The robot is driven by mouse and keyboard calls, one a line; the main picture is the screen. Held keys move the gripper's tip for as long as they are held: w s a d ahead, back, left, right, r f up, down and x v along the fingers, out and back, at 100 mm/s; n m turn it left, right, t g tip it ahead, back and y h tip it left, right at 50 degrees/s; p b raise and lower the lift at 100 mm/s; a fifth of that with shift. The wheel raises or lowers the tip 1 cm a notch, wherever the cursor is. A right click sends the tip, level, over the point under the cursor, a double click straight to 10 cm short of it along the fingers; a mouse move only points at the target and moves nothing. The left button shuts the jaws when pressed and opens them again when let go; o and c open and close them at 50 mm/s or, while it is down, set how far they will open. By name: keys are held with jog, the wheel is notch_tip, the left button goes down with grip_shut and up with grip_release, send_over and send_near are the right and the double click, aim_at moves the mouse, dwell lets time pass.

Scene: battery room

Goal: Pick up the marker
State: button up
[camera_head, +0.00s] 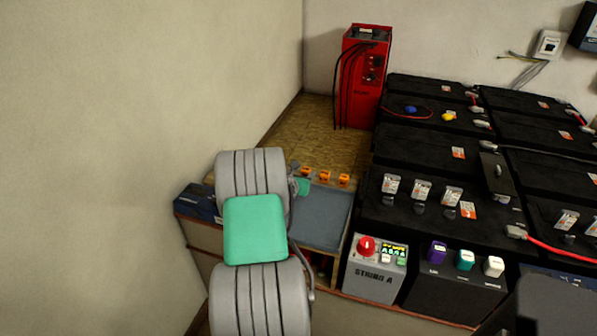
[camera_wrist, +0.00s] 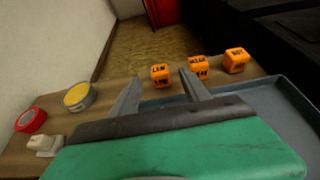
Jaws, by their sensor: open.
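No pen-shaped marker is plain in either view. Three orange blocks with black lettering stand in a row on a wooden surface: the left block (camera_wrist: 160,76), the middle block (camera_wrist: 200,68) and the right block (camera_wrist: 236,61). They also show small in the head view, with the right block (camera_head: 344,180) clearest. My gripper (camera_wrist: 159,77) is open in the wrist view, its fingers pointing toward the row. The left block appears between the fingertips, apparently beyond them, and nothing is held. In the head view my arm hides much of the gripper.
A blue-grey tray (camera_head: 320,217) lies in front of the blocks. A yellow-topped round tin (camera_wrist: 78,97), a red ring (camera_wrist: 30,120) and a small white item (camera_wrist: 43,146) lie left. Black batteries (camera_head: 405,150) crowd the right. A red charger (camera_head: 363,80) stands behind, a wall left.

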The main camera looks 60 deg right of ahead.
aim_at(306, 170)
jog(key=x, duration=0.5)
jog(key=shift+d+f, duration=0.2)
jog(key=shift+d, duration=0.5)
jog(key=shift+w, duration=0.1)
jog(key=shift+c, duration=0.5)
grip_shut()
